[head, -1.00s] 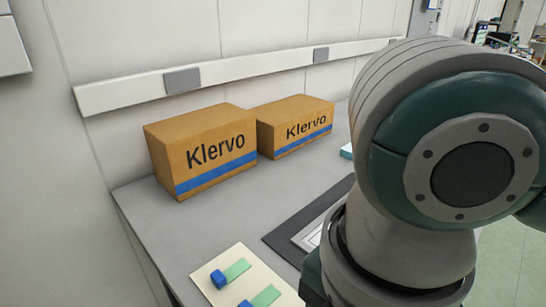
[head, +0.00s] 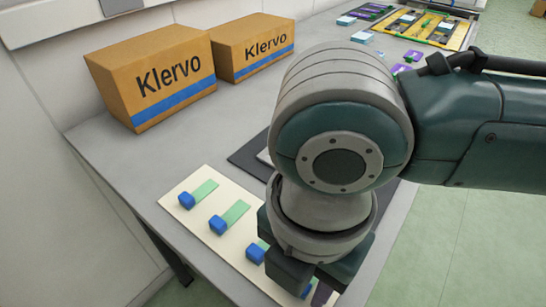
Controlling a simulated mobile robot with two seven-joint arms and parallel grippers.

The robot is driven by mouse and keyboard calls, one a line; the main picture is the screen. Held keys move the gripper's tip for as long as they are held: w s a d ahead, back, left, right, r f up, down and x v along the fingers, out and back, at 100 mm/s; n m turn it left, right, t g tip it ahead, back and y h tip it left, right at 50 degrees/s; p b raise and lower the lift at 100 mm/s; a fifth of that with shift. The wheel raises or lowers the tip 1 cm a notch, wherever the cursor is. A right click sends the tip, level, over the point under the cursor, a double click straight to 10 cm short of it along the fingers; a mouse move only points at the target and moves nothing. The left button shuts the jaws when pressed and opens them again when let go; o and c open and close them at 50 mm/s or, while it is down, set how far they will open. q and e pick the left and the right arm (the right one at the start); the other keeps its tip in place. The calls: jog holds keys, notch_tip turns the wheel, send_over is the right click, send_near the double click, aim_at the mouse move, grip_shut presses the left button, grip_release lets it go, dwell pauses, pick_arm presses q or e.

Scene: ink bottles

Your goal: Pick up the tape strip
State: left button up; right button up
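Green tape strips with blue block-like ends lie in a row on a cream board (head: 183,208). The far strip (head: 205,190) and the second strip (head: 237,212) show whole. A third strip (head: 257,252) is partly covered by my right gripper, and a bit of blue shows beneath it at the near end. My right gripper (head: 315,282) points down over the near right part of the board. Its wrist hides most of it, and its fingertips cannot be made out, so I cannot tell whether it holds anything. My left gripper is out of view.
Two Klervo cartons (head: 152,77) (head: 253,48) stand along the wall on the grey table (head: 130,150). A dark mat (head: 248,158) lies partly behind my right arm. A yellow tray (head: 432,28) and small purple and pale items lie at the far right.

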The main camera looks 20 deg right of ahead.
jog(key=c, duration=0.6)
